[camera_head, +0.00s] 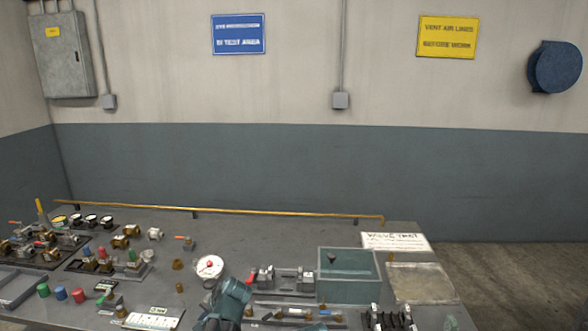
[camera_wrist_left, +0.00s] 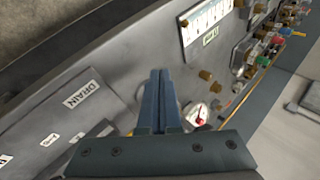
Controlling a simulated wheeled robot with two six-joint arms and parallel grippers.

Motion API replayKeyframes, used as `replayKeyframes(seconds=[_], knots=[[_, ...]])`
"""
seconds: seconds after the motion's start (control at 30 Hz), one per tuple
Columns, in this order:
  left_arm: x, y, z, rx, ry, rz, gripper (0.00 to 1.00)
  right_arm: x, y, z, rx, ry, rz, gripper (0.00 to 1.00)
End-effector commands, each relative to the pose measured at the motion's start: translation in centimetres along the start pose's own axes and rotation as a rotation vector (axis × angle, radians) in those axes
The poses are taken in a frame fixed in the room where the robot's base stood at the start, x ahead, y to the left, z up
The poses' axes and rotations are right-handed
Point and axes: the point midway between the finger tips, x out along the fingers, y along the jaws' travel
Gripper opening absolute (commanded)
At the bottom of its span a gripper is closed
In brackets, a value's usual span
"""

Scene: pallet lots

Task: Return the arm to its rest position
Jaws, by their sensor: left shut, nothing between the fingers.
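My left gripper (camera_head: 232,296) shows at the bottom middle of the head view, over the front part of the workbench (camera_head: 320,222). In the left wrist view its two blue-grey fingers (camera_wrist_left: 160,98) lie together, shut with nothing between them. The bench top is below and beyond the fingers. A round white gauge with a red mark (camera_head: 209,267) stands just behind the gripper in the head view; it also shows beside the fingers in the left wrist view (camera_wrist_left: 197,114). My right gripper is not in view.
A grey-green open bin (camera_head: 348,254) and a shallow tray (camera_head: 420,268) stand right of the gripper. A valve fixture (camera_head: 282,279) lies between gripper and bin. Several valves and fittings crowd the left. A yellow rail (camera_head: 290,213) runs along the back edge.

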Motion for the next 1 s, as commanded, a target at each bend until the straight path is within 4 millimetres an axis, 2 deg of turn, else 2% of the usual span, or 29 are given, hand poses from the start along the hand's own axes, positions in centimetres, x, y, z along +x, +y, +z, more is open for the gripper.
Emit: replayKeyframes(seconds=[0.03, 0.2, 0.3, 0.4, 0.5, 0.6, 1.0], knots=[[-1.6, 2.9, 1.3, -0.009, -0.007, 0.06, 0.0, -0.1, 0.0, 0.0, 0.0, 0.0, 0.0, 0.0], [-6.9, 12.4, 5.4, -0.041, -0.077, 0.293, 0.0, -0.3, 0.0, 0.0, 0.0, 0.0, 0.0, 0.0], [-9.7, 16.6, 7.8, -0.039, -0.125, 0.406, 0.0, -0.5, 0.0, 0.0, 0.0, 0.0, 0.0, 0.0], [-12.0, 19.6, 9.8, -0.031, -0.167, 0.488, 0.0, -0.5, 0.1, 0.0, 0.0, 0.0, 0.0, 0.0], [-13.5, 21.3, 11.2, -0.024, -0.198, 0.541, 0.0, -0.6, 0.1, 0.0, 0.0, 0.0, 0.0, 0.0], [-14.2, 22.2, 11.8, -0.019, -0.214, 0.567, 0.0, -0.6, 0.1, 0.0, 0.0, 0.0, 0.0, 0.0], [-14.4, 22.3, 11.9, -0.019, -0.218, 0.573, 0.0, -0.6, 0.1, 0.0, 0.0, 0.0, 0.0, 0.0]])
